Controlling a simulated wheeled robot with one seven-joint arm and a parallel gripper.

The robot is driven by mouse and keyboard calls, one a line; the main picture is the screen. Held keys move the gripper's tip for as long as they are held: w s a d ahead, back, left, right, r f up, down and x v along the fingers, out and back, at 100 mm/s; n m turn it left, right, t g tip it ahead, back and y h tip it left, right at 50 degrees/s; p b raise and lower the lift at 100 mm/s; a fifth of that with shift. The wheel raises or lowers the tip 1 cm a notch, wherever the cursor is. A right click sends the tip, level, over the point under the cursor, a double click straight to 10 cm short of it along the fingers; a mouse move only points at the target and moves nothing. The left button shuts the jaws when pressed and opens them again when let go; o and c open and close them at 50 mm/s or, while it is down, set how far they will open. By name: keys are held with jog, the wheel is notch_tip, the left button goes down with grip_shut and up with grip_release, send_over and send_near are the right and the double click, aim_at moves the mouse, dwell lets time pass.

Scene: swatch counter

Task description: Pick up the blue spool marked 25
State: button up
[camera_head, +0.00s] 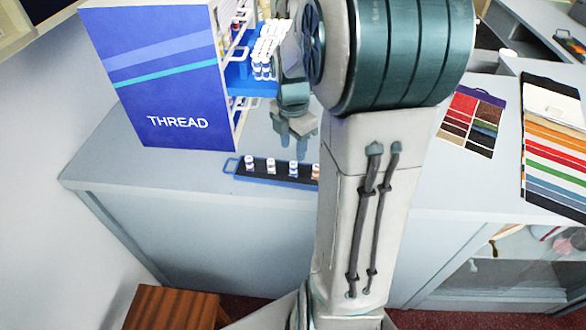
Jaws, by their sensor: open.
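Several small spools with white tops and blue bodies (263,68) stand close together on a pulled-out blue drawer (240,82) of the thread cabinet (165,100). The marks on them are too small to read, so I cannot tell which one is marked 25. My gripper (294,138) is open and points down, in front of the drawer and above the counter. It appears apart from the spools. Between its fingers I see no spool. My arm hides part of the drawer area and the counter to the right.
A dark tray with a blue handle (237,173) lies at the counter's front edge, with several small pale spools (270,166) in a row. Colour swatch cards (470,120) and a striped fabric board (556,160) lie to the right. A brown wooden stool (170,306) stands below.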

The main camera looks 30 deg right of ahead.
aim_at(293, 164)
jog(key=shift+s+f+p, duration=0.2)
jog(key=shift+f+p, duration=0.35)
jog(key=shift+f, duration=2.2)
grip_shut()
